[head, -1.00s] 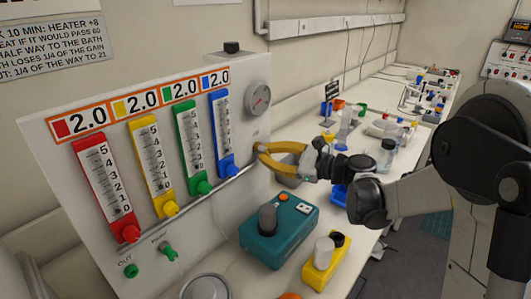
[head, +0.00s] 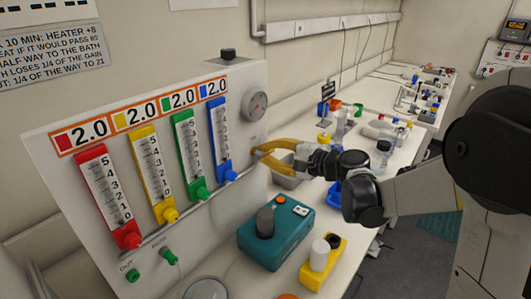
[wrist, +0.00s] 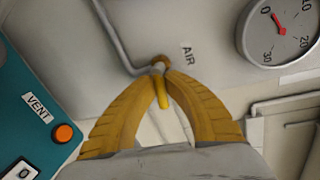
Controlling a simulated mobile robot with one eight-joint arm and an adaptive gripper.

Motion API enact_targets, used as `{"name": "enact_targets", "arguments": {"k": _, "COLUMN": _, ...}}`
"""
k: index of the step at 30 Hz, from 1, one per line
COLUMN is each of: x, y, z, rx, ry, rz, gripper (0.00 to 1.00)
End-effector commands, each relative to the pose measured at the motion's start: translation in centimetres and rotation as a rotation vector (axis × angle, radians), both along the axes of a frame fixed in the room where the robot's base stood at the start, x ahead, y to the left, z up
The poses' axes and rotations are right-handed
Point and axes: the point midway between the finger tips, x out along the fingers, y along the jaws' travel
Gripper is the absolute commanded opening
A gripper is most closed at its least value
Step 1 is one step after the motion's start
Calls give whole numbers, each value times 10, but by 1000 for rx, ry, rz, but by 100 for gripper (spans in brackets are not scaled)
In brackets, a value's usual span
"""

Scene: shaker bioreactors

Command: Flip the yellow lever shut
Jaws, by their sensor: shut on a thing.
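The small yellow lever (wrist: 162,100) sits on a pipe valve beside the AIR label, and the wrist view shows it between my fingertips. It points down the picture, away from the pipe end. My gripper (wrist: 161,74) has curved yellow-orange fingers, and their tips are closed around the lever close to its pivot. In the head view my gripper (head: 258,152) reaches from the right to the panel's right edge, below the gauge. The lever cannot be told apart from the fingers there.
A round gauge (head: 255,106) is above the valve on the white panel. Four coloured flow meters stand to its left, including a blue one (head: 220,138). A teal VENT box (head: 275,235) and a yellow block (head: 323,260) stand on the bench below my arm.

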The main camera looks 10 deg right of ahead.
Motion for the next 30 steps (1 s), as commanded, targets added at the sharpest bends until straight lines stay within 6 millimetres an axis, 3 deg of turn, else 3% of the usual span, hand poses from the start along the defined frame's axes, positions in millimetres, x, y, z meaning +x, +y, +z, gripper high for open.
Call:
{"name": "enact_targets", "arguments": {"k": 12, "x": 0, "y": 0, "z": 3, "rx": -128, "ry": -127, "rz": 0, "gripper": 0}}
{"name": "enact_targets", "arguments": {"k": 28, "x": 0, "y": 0, "z": 4, "rx": -144, "ry": -144, "rz": 0, "gripper": 0}}
{"name": "enact_targets", "arguments": {"k": 30, "x": 0, "y": 0, "z": 4, "rx": -144, "ry": -144, "rz": 0, "gripper": 25}}
